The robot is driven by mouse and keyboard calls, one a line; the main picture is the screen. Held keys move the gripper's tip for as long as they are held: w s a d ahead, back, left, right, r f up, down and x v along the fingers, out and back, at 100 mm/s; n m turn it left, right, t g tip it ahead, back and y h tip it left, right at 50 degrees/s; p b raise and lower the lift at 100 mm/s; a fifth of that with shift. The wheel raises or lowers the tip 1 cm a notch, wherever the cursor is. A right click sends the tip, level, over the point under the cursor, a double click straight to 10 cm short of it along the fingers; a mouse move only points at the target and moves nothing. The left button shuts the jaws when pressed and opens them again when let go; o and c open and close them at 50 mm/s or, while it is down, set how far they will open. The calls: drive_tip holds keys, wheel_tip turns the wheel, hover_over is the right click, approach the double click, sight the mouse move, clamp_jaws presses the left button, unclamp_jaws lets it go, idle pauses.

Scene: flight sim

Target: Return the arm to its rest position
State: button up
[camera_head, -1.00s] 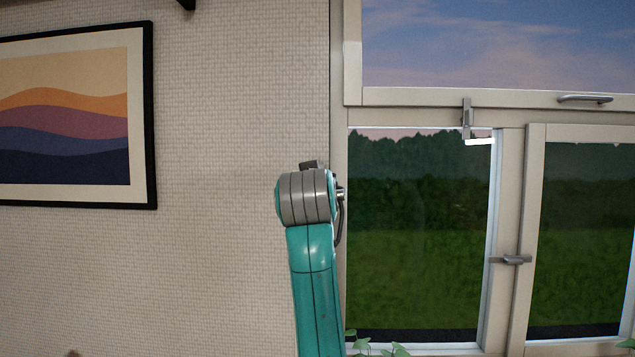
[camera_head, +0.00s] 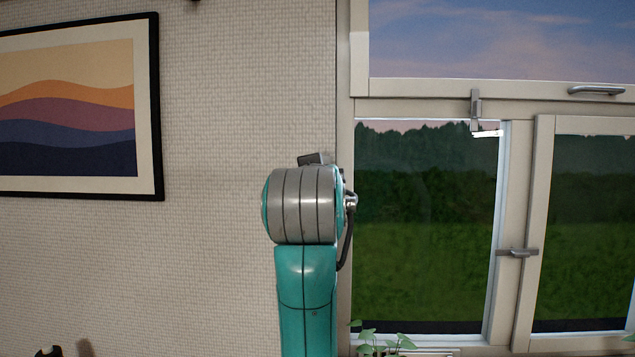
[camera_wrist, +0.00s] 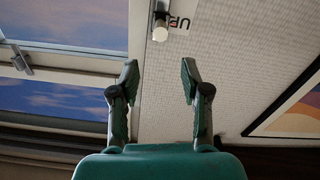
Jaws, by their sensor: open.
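My gripper (camera_wrist: 158,82) is open and empty in the wrist view. Its two green and black fingers stand apart, with the wall and the window frame behind them. In the head view my teal and grey arm (camera_head: 305,270) rises from the bottom edge, a little left of the window. The gripper itself cannot be made out in the head view.
A window (camera_head: 425,225) with handles fills the right side of the head view. A framed wave picture (camera_head: 70,110) hangs on the wall at left. A green plant (camera_head: 375,345) shows at the bottom. The wall (camera_head: 230,120) between is bare.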

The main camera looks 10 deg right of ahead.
wheel_tip(320, 180, down, 27)
drive_tip(key=w+n+y, duration=0.1)
drive_tip(key=n+y, duration=0.1)
drive_tip(key=n, duration=0.1)
drive_tip(key=s+d+f+y, duration=0.1)
drive_tip(key=s+f, duration=0.3)
drive_tip(key=f, duration=0.3)
drive_tip(key=s+f+n+y, duration=0.1)
drive_tip(key=s+f, duration=0.3)
drive_tip(key=f, duration=0.4)
drive_tip(key=s+d+f, duration=0.1)
drive_tip(key=s+f, duration=0.3)
drive_tip(key=f, duration=0.3)
drive_tip(key=s+f+g+y, duration=0.1)
drive_tip(key=s+f, duration=0.5)
drive_tip(key=s, duration=0.5)
drive_tip(key=s+f+g+y, duration=0.1)
drive_tip(key=s+f, duration=0.5)
drive_tip(key=s, duration=0.4)
drive_tip(key=s+d+r+m, duration=0.1)
drive_tip(key=s, duration=1)
drive_tip(key=s+d+r+m, duration=0.1)
drive_tip(key=s+r, duration=0.1)
drive_tip(key=s, duration=0.9)
drive_tip(key=shift+s+m, duration=0.25)
drive_tip(key=shift+m, duration=0.05)
